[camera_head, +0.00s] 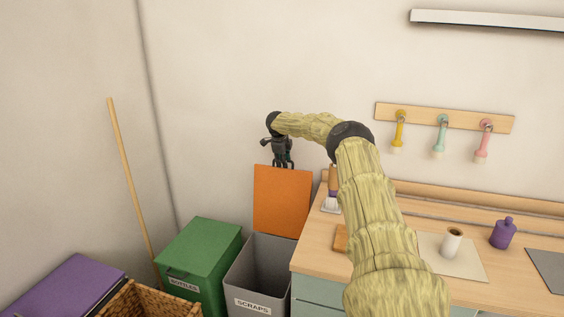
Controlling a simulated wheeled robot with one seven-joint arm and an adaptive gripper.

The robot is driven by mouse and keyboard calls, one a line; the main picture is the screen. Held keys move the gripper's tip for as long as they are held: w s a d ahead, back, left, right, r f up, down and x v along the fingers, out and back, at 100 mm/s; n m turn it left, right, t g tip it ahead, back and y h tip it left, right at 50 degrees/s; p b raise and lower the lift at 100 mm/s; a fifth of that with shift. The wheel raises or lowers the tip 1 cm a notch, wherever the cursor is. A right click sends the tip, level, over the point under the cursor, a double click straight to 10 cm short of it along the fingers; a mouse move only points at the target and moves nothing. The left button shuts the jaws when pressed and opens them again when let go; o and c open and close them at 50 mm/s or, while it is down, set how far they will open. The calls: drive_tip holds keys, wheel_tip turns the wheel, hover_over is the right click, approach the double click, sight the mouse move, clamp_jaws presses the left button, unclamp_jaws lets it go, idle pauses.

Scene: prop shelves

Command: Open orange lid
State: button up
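The orange lid (282,200) stands raised, close to upright, at the back of the grey bin (257,277) labelled "SCRAPS". The bin's mouth is uncovered and its inside shows. My gripper (283,165) points down at the top edge of the orange lid. It is small in the picture, and I cannot tell whether its fingers touch the lid or how far apart they are.
A green lidded bin (202,250) labelled "BOTTLES" stands left of the grey bin. A purple lid (68,287), a wicker basket (150,302) and a leaning wooden stick (133,190) are further left. The counter at right holds a white cup (451,243) and purple bottle (502,233).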

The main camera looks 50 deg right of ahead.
drive_tip(key=shift+s+d, duration=0.1)
drive_tip(key=shift+s, duration=0.3)
drive_tip(key=v, duration=1.2)
drive_tip(key=shift+w, duration=0.2)
drive_tip(key=shift+r, duration=0.15)
drive_tip(key=shift+s, duration=0.1)
